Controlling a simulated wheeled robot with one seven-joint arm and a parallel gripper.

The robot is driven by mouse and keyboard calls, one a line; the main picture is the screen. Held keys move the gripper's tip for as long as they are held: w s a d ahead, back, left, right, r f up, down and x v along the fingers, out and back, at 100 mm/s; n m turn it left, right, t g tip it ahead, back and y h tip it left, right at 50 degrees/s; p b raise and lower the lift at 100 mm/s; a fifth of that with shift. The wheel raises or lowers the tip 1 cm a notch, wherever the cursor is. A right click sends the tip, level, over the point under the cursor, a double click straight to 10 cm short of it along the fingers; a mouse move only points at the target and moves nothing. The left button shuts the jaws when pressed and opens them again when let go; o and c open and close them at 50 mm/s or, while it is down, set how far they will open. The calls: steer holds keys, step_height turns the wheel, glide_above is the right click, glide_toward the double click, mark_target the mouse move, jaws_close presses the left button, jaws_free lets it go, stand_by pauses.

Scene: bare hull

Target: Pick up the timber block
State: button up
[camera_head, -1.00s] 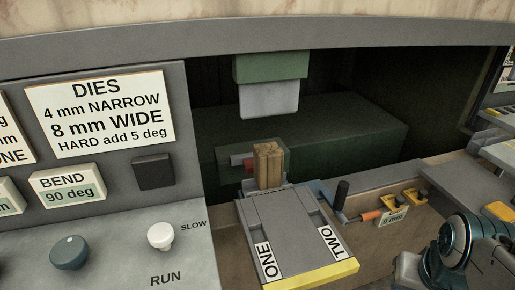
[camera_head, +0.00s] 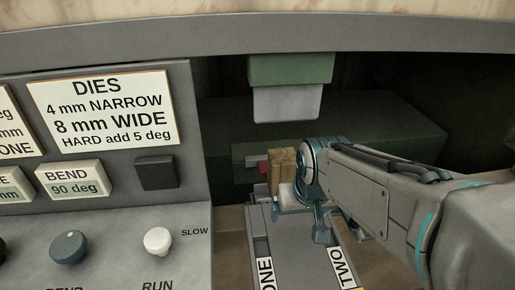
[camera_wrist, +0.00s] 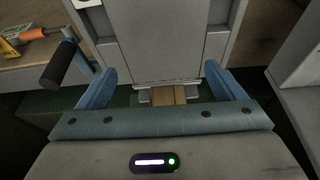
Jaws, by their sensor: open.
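The timber block (camera_head: 282,168) is a small brown wooden block standing at the far end of the grey slide plate, below the press head. My arm hides its right side in the head view. In the wrist view the block (camera_wrist: 168,95) shows between my two blue fingers, partly cut off by the gripper's body. My gripper (camera_wrist: 168,88) is open, with one finger on each side of the block and a gap on both sides. In the head view my gripper (camera_head: 305,195) is beside the block, its fingers mostly hidden by my wrist.
The grey slide plate (camera_head: 287,240) carries labels ONE and TWO. A green and grey press head (camera_head: 288,95) hangs above the block. A control panel with knobs and a DIES sign (camera_head: 100,108) stands at left. A black-handled lever (camera_wrist: 60,62) is near my gripper.

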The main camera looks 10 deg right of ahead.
mark_target(283, 155)
steer(key=shift+t, duration=0.3)
steer(key=w, duration=0.3)
steer(key=w+r+p, duration=0.1)
steer(key=w, duration=0.6)
steer(key=shift+a+r+p, duration=0.2)
steer(key=shift+r+p, duration=0.15)
steer(key=shift+p, duration=0.05)
steer(key=shift+w+p, duration=0.7)
steer(key=shift+w, duration=2.45)
steer(key=shift+w+f, duration=0.1)
steer(key=shift+f, duration=0.5)
steer(key=c, duration=1.2)
steer(key=shift+c, duration=0.5)
steer(key=shift+r, duration=0.2)
